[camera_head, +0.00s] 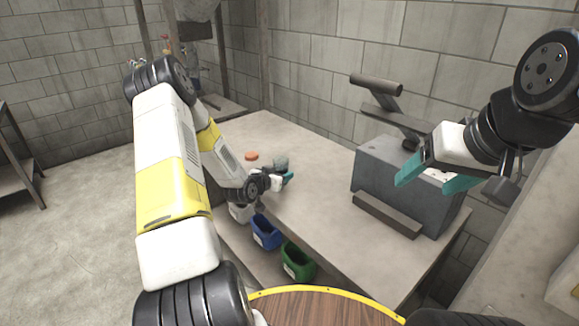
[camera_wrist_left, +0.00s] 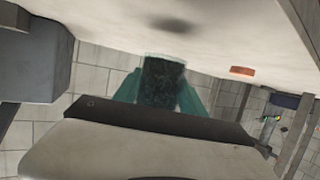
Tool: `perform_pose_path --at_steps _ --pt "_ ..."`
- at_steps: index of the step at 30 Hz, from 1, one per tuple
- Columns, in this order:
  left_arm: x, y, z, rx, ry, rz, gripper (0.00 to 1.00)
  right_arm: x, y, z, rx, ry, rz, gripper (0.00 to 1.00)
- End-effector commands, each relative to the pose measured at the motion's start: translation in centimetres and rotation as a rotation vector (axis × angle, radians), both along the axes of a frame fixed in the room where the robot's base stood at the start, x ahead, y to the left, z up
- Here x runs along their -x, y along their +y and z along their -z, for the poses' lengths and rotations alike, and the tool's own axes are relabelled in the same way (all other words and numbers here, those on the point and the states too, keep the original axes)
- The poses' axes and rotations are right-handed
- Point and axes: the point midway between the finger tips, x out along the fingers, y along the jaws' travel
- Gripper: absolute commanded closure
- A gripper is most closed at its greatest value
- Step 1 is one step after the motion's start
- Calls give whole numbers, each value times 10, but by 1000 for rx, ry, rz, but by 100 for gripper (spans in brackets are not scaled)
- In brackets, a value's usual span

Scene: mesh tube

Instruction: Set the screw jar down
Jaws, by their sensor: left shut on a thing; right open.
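The screw jar (camera_head: 281,162) is a small see-through jar with dark contents, held over the far left part of the table (camera_head: 318,205). My left gripper (camera_head: 287,178) is shut on it. In the left wrist view the jar (camera_wrist_left: 162,80) sits between the teal fingers, and a dark shadow lies on the table surface apart from it. The jar appears to be above the table; the gap's size is hard to tell. An orange lid (camera_head: 251,156) lies on the table left of the jar. My right gripper (camera_head: 432,178) is open and empty, in front of the grey machine.
A grey box-like machine (camera_head: 372,178) stands at the table's right end. White (camera_head: 240,213), blue (camera_head: 266,233) and green (camera_head: 298,262) bins hang along the table's near edge. The middle of the table is clear.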

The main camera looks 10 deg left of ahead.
Motion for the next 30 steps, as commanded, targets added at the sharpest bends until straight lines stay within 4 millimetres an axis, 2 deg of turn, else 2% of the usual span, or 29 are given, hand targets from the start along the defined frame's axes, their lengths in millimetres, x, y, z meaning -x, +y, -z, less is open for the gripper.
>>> perform_pose_path --at_steps 3,9,17,25,30 --pt "-25 8 2 0 -3 -1 98 0 0 0 0 0 0 30" --pt "-48 16 5 0 -1 -1 98 0 0 0 0 0 0 30" --pt "-61 20 6 0 -1 -2 98 0 0 0 0 0 0 30" --pt "-59 19 39 2 2 -2 98 0 0 0 0 0 0 30" --pt "-60 19 41 0 -1 -1 98 0 0 0 0 0 0 30"
